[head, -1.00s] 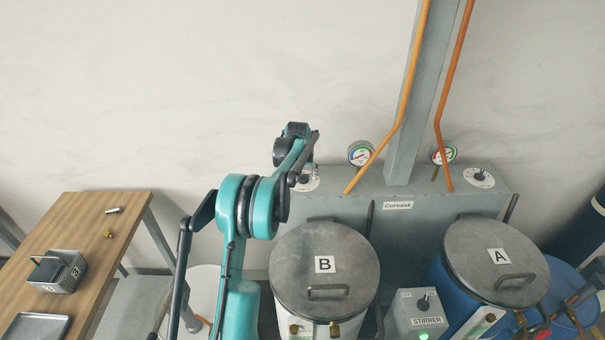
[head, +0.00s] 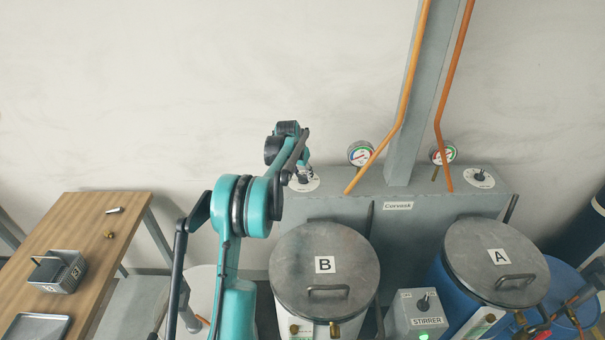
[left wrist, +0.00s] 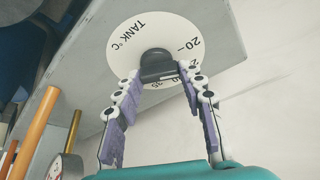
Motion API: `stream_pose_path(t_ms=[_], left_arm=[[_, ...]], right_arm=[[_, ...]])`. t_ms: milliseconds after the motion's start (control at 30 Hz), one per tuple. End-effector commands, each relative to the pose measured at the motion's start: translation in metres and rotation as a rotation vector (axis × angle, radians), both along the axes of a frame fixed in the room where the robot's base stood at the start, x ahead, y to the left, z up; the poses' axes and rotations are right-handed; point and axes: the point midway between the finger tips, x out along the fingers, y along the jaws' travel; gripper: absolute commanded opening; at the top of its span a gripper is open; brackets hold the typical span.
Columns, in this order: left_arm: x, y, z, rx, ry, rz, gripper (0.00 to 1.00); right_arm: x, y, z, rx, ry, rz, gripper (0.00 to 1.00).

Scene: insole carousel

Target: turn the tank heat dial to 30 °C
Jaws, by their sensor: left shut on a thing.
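The tank heat dial (head: 304,182) sits on top of the grey cabinet at its left end, partly hidden by my left gripper in the head view. In the left wrist view its white scale plate (left wrist: 122,42) reads TANK °C and 20, with smaller marks partly covered. The black knob (left wrist: 157,65) stands at the plate's middle. My left gripper (left wrist: 162,80) has its two purple-padded fingers on either side of the knob and is shut on it. The knob's exact setting cannot be read. My right gripper is not in view.
A round gauge (head: 360,153) stands behind the cabinet, close to the dial, with an orange pipe (head: 400,110) beside it. A second dial (head: 479,178) is at the cabinet's right end. Tanks with lid B (head: 340,250) and lid A (head: 490,248) stand in front. A wooden table (head: 85,225) is at left.

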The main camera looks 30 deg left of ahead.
Motion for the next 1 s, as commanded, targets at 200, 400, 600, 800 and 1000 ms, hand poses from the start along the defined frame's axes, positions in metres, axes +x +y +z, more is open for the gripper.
stream_pose_path(t_ms=[200,400,600,800,1000], left_arm=[[0.000,0.002,0.000,-0.002,0.001,-0.202,0.10],[0.001,0.003,0.000,-0.002,0.000,-0.393,0.10],[0.002,0.004,0.001,-0.002,0.000,-0.583,0.10],[0.003,0.005,0.001,-0.002,0.000,-0.763,0.10],[0.004,0.005,0.001,0.000,0.001,-0.911,0.10]], right_arm=[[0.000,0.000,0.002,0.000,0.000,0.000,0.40],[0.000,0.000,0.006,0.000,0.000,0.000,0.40],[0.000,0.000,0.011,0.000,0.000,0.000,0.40],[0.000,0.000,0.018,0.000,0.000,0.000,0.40],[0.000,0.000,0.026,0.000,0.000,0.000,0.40]])
